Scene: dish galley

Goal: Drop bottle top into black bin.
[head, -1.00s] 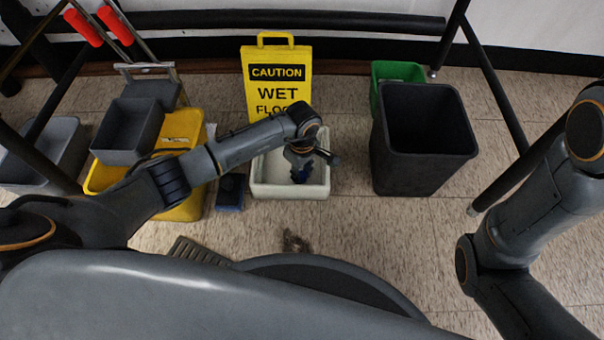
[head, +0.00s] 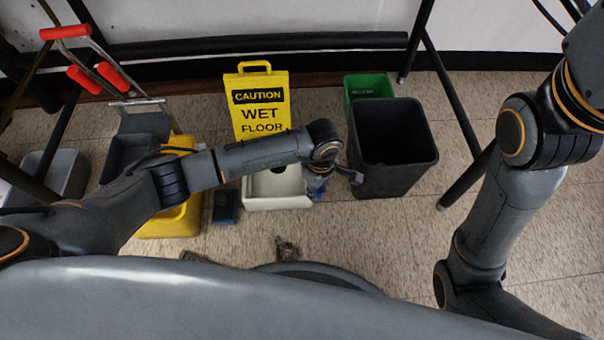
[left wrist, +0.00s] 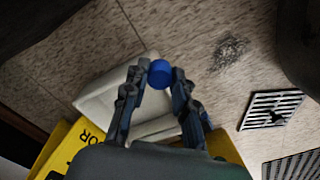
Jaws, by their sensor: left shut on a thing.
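A blue bottle top (left wrist: 160,74) is between the fingertips of my left gripper (left wrist: 158,80) in the left wrist view. The gripper is shut on it. In the head view my left gripper (head: 318,182) hangs over the right side of the white tub, just left of the black bin; the top cannot be made out clearly there. The black bin (head: 392,172) stands upright and open on the floor, and its inside looks dark. My right arm shows at the right, but its gripper is outside the view.
A green bin (head: 368,86) stands behind the black bin. A white tub (head: 275,202) lies under my left wrist, before a yellow caution sign (head: 259,105). A floor drain grate (left wrist: 271,108) shows in the left wrist view. Table legs flank the bins.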

